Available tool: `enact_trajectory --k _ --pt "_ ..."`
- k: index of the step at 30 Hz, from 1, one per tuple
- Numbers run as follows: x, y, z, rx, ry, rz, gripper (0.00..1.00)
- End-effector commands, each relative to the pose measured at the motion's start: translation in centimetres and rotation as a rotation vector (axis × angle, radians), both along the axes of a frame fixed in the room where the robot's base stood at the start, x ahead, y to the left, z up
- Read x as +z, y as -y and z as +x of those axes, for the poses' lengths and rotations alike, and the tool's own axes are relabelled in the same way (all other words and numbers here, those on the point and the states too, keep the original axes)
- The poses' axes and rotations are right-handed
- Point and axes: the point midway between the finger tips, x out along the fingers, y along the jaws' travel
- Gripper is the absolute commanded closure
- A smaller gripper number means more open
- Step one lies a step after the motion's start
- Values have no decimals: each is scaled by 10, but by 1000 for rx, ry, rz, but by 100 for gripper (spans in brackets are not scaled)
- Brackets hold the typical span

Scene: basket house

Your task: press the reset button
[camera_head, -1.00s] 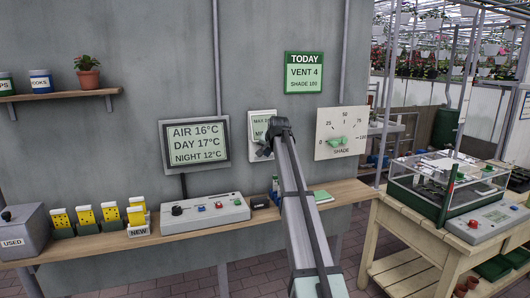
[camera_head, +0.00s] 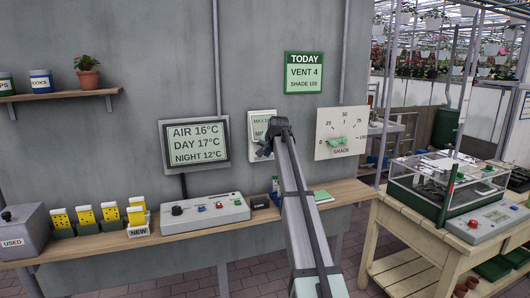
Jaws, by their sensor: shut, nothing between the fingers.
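A small white wall unit (camera_head: 254,127) with a display marked "MAX" hangs on the grey wall, right of the temperature screen. My arm rises in front of it and covers its right and lower parts. My gripper (camera_head: 265,152) is shut and empty, at the lower part of this unit. I cannot tell whether it touches it. No button labelled reset is readable. Another red button (camera_head: 473,224) is on a console at right.
The temperature screen (camera_head: 195,146) and the shade dial (camera_head: 341,133) flank the wall unit. The wooden shelf (camera_head: 165,246) holds yellow cards, a used box (camera_head: 25,233) and a new holder (camera_head: 138,229). A glass-topped case (camera_head: 450,181) stands on the right bench.

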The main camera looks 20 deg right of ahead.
Motion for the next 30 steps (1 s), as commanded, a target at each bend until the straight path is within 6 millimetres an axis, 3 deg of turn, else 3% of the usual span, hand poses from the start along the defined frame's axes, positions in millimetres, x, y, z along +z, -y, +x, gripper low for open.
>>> enact_trajectory --k 30 --pt "0 0 9 0 0 0 100"
